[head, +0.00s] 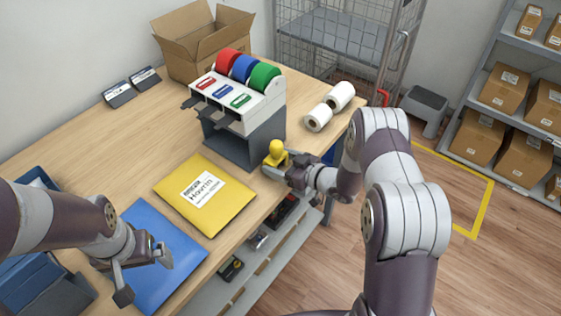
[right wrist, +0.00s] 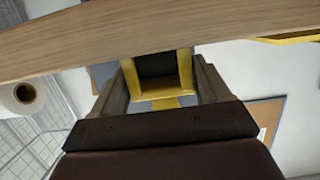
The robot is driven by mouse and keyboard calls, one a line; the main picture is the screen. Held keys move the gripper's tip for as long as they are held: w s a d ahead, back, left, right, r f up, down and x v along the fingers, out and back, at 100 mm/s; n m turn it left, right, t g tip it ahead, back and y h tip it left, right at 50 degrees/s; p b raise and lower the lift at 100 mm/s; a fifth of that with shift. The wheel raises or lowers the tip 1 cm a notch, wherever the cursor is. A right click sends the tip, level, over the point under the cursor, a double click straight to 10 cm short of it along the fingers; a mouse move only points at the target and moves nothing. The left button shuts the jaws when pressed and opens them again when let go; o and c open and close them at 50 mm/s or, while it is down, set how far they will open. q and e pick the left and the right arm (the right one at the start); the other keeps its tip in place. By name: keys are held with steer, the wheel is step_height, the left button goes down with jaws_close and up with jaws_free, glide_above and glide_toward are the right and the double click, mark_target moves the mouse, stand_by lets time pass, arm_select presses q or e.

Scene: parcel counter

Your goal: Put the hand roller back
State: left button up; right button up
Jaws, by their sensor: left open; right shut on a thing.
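The hand roller (head: 276,153) is yellow and sits in my right gripper (head: 283,166), near the counter's right edge and in front of the tape dispenser. In the right wrist view the roller (right wrist: 160,104) shows as a yellow frame around a dark part, between the two fingers (right wrist: 160,92). I cannot tell whether it touches the counter. My left gripper (head: 142,272) is open and empty over the blue envelope (head: 172,235) at the counter's front.
The tape dispenser (head: 258,112) carries red, blue and green rolls. A yellow envelope (head: 222,210) lies on the wooden counter (head: 130,150). An open carton (head: 190,45) is at the back. Below the counter is a shelf (head: 270,262) with several items.

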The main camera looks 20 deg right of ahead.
steer(key=shift+s+f+b, duration=0.15)
steer(key=shift+f+b, duration=0.3)
steer(key=shift+f, duration=0.15)
steer(key=o, duration=1)
steer(key=shift+c, duration=0.2)
steer(key=shift+o, duration=0.7)
steer(key=shift+r+p, duration=0.55)
steer(key=shift+s+d+r, duration=0.1)
steer(key=shift+d+r, duration=0.1)
steer(key=shift+r, duration=0.05)
steer(key=s+d+r+m+g+h, duration=0.2)
steer(key=s+d+r+h, duration=0.2)
steer(key=s+d+h, duration=0.4)
steer(key=s+a+r+m+g, duration=0.1)
steer(key=s+a+g, duration=0.1)
steer(key=s, duration=0.4)
steer(key=s+a+r+m+g+h, duration=0.1)
steer(key=s+a+r+m+g, duration=0.1)
steer(key=s, duration=0.3)
steer(key=s+a+r+m+g+b, duration=0.1)
steer(key=s+a+m+g, duration=0.1)
steer(key=s+g, duration=0.2)
steer(key=s, duration=0.2)
steer(key=shift+s+a+r+g, duration=0.15)
steer(key=shift+s+r+g, duration=0.15)
steer(key=shift+s, duration=0.05)
